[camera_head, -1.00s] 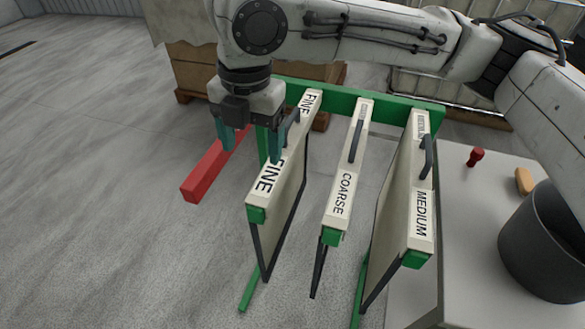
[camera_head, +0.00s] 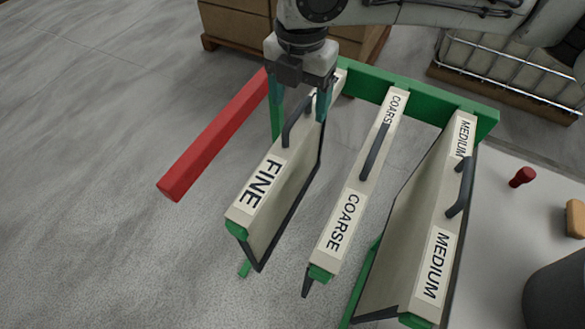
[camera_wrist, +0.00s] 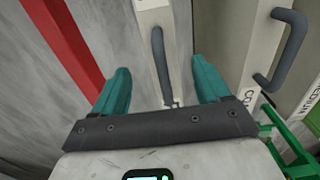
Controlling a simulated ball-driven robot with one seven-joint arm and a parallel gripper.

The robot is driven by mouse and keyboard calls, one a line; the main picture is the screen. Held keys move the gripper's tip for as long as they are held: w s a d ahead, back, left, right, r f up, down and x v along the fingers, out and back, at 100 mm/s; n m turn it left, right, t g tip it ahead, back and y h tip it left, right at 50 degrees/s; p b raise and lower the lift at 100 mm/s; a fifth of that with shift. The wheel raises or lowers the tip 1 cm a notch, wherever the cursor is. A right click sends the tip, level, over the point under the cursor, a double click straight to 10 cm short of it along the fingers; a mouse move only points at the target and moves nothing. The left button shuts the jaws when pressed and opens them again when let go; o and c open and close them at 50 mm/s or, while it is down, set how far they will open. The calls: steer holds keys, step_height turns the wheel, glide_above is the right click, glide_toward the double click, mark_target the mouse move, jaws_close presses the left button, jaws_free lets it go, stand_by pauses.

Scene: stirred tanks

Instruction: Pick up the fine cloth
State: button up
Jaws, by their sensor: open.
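The fine cloth (camera_head: 262,185) is a pale framed panel with FINE printed on its top bar, hanging at the left of a green rack. Its dark handle (camera_head: 292,125) stands up from the bar. My gripper (camera_head: 299,112) is open above the far part of this bar, pointing down, with one finger on each side of the handle line. In the wrist view my gripper (camera_wrist: 161,70) has its teal fingers apart, and the fine cloth's handle (camera_wrist: 160,60) shows between them. I see no grip on it. The far FINE label is mostly hidden by my gripper.
The coarse cloth (camera_head: 345,210) hangs to the right, then the medium cloth (camera_head: 435,255). A red bar (camera_head: 215,135) juts out on the left. The rack's green rail (camera_head: 410,95) runs behind. A table (camera_head: 500,220) stands right. Open floor lies left.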

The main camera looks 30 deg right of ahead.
mark_target(300, 126)
steer(key=shift+s+f, duration=0.15)
steer(key=shift+f, duration=1.55)
steer(key=shift+s+f, duration=0.1)
steer(key=shift+f, duration=1.55)
steer(key=shift+c, duration=0.3)
jaws_close()
